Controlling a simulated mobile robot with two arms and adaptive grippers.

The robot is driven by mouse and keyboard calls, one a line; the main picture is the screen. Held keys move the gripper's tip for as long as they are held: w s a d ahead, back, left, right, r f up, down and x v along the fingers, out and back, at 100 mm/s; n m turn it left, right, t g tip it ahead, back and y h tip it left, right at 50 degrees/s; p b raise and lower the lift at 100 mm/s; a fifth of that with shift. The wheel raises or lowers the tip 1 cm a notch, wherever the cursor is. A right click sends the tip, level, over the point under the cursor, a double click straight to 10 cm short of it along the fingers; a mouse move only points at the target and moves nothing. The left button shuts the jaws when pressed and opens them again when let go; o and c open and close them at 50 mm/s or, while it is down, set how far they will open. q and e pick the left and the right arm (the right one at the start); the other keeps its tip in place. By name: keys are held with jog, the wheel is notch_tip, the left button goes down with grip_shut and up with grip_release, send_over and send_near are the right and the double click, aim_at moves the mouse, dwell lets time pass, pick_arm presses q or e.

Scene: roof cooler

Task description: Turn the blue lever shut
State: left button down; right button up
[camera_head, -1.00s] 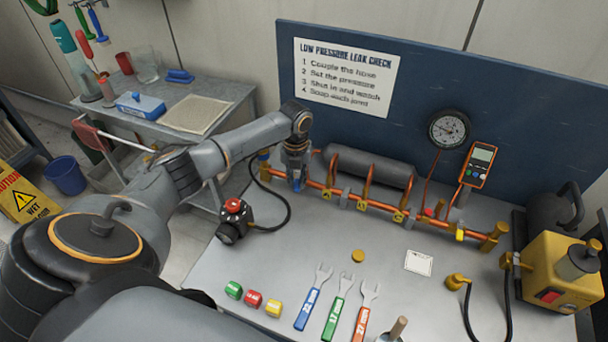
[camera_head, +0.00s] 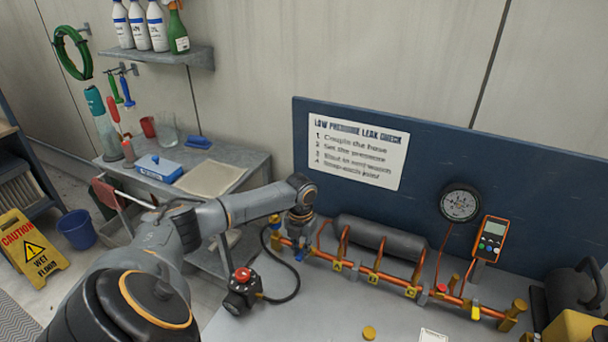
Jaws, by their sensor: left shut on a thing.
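The copper pipe manifold (camera_head: 392,281) runs along the back of the bench in front of a grey cylinder. My left arm comes in from the left, and my left gripper (camera_head: 299,246) points down at the manifold's left end. It is shut on the blue lever (camera_head: 299,256), of which only a small blue part shows below the fingers. The gripper hides most of the lever, so its angle is hard to tell. My right gripper is not in view.
A pressure gauge (camera_head: 460,203) and an orange meter (camera_head: 491,239) are at the blue back panel (camera_head: 550,215).

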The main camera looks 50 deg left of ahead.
aim_at(301, 254)
pick_arm(q)
jog(key=c, duration=1.3)
grip_release()
notch_tip(301, 254, up, 12)
